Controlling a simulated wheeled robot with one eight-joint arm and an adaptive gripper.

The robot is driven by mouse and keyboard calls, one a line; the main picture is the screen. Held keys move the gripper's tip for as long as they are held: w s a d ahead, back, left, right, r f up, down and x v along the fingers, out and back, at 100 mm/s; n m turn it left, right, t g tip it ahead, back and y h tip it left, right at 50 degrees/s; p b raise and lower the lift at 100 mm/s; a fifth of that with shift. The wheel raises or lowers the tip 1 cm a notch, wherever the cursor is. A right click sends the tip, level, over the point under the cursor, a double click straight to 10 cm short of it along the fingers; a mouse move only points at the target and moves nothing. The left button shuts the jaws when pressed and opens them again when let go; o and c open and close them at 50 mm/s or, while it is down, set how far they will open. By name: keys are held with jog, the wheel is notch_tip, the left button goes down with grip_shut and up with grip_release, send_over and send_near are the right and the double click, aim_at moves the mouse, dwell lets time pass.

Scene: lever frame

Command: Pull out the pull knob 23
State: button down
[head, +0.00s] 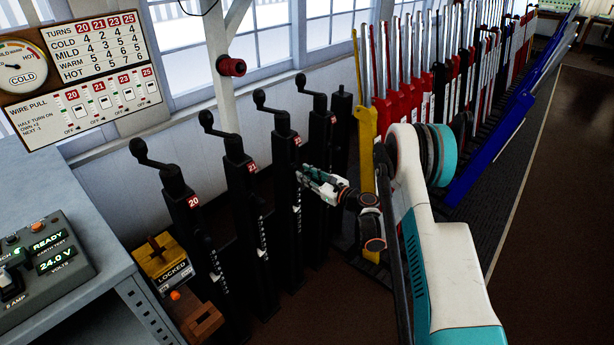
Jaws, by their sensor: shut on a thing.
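The black post with the red 23 plate (297,141) is the third of a row of crank-topped posts. My gripper (303,173) reaches in from the right to the front of this post, just below its number plate. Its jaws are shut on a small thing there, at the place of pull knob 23. The knob itself is hidden by the fingers, so I cannot tell how far out it is. The crank (273,107) on top of post 23 is clear of my gripper.
Posts 20 (193,203) and 21 (252,168) stand to the left, post 25 (333,119) close to the right. A yellow lever (366,125) and red levers (405,92) stand beyond. A yellow LOCKED box (165,262) and a grey cabinet (70,262) are at left.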

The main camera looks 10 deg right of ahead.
jog(key=shift+s+d, duration=0.1)
jog(key=shift+s, duration=0.05)
jog(key=c, duration=1.3)
grip_release()
jog(key=shift+c, duration=0.2)
jog(key=v, duration=0.7)
jog(key=shift+s+d, duration=0.2)
